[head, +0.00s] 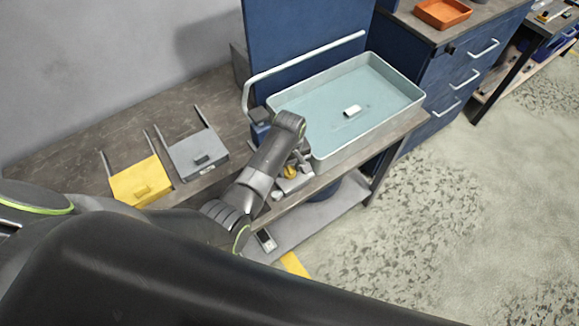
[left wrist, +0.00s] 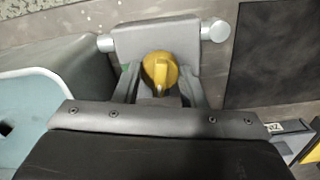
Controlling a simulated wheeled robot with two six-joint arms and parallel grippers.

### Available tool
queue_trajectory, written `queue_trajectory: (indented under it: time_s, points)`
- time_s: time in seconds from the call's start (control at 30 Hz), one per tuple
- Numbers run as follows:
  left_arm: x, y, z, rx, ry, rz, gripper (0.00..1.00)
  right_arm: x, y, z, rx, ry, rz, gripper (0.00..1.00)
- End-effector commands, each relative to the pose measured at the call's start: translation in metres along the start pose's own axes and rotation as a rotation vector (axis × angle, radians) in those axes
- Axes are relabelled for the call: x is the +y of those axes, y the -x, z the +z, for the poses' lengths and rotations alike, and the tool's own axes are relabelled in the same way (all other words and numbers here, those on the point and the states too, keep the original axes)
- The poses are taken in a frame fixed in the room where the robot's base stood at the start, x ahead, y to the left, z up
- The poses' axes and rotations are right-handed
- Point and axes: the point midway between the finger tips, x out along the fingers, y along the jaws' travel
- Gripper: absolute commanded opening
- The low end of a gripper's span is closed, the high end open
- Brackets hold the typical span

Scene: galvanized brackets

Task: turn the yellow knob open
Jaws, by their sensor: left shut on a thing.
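The yellow knob (head: 290,171) sits on a grey block (head: 290,185) at the bench's front edge, just left of the basin. In the left wrist view the knob (left wrist: 158,70) is round with a raised ridge along its middle. The grey block (left wrist: 155,38) behind it has a silver round end on each side. My left gripper (left wrist: 158,82) is shut on the yellow knob, one finger on each side of it. In the head view my left arm covers part of the block. My right gripper is not in view.
The pale blue basin (head: 313,151) holds a small white block (head: 352,111). A pale bent pipe (head: 300,65) rises behind it. A yellow piece (head: 128,191) and a grey piece (head: 185,163) lie on the bench to the left. Blue drawers (head: 450,75) stand at right.

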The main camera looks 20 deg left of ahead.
Motion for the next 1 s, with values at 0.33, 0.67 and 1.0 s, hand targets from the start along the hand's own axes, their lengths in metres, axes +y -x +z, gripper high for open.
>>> queue_trajectory:
  time_s: [0.33, 0.67, 1.0]
  points:
    - [-0.0002, 0.0003, -0.0012, 0.003, -0.323, -0.001, 0.14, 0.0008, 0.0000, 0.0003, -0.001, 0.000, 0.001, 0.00]
    - [-0.0001, 0.0005, -0.0013, 0.004, -0.637, -0.001, 0.14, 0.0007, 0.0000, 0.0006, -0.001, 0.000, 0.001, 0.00]
    - [0.0002, 0.0006, -0.0013, 0.004, -0.957, -0.001, 0.14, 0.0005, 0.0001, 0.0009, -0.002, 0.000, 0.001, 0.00]
